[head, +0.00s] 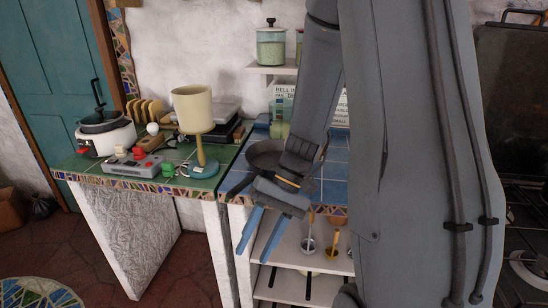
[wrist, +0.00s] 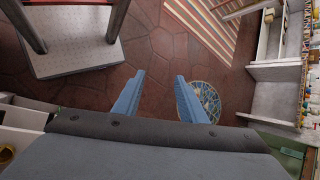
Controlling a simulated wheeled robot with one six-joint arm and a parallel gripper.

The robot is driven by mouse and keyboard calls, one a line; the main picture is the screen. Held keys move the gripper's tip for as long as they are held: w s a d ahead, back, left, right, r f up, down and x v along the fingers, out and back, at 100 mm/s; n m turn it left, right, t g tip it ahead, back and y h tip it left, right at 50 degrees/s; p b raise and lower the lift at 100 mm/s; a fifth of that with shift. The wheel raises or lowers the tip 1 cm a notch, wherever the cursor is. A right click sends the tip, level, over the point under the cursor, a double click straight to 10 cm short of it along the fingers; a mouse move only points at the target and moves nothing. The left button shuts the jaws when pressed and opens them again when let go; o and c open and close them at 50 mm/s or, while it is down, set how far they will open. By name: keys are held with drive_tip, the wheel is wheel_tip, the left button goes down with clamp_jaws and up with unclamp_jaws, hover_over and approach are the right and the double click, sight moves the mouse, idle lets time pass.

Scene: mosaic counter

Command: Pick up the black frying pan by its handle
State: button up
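The black frying pan (head: 263,152) sits on the blue-tiled counter in the head view, partly hidden behind my arm. Its dark handle (head: 240,187) points toward the front left, close to the counter's front edge. My gripper (head: 251,257) has two blue fingers, spread apart with nothing between them. In the head view it appears in front of the counter, with its fingers pointing down past the edge. In the wrist view the open gripper (wrist: 160,76) is over the reddish floor, and the pan is not in sight.
Shelves (head: 285,285) with hanging utensils lie below the blue counter. The wrist view shows a striped rug (wrist: 207,30).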

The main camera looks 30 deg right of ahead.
sight(245, 186)
drive_tip(key=w+d+r+m+t+y+p, duration=0.1)
drive_tip(key=w+d+r+t+y, duration=0.1)
drive_tip(key=w, duration=0.3)
drive_tip(key=w+d+r+m+t+y+p, duration=0.1)
drive_tip(key=w+d+r+t+y+p, duration=0.1)
drive_tip(key=w+d+t+y, duration=0.1)
drive_tip(key=w+d+r+m+t+y+p, duration=0.1)
drive_tip(key=w+d+m+t+y+p, duration=0.1)
drive_tip(key=w+t, duration=0.3)
drive_tip(key=shift+w+d+r+y, duration=0.15)
drive_tip(key=shift+w+r, duration=0.05)
drive_tip(key=shift+w, duration=0.2)
drive_tip(key=shift+w+d+r+y, duration=0.1)
drive_tip(key=shift+w+r+y, duration=0.1)
drive_tip(key=shift+w, duration=0.2)
drive_tip(key=p+x, duration=0.2)
drive_tip(key=x, duration=0.1)
drive_tip(key=p+x, duration=0.1)
drive_tip(key=shift+a+f, duration=0.3)
drive_tip(key=shift+f, duration=0.1)
drive_tip(key=shift+w+a+f, duration=0.15)
drive_tip(key=shift+w+a, duration=0.05)
drive_tip(key=shift+a, duration=0.2)
clamp_jaws()
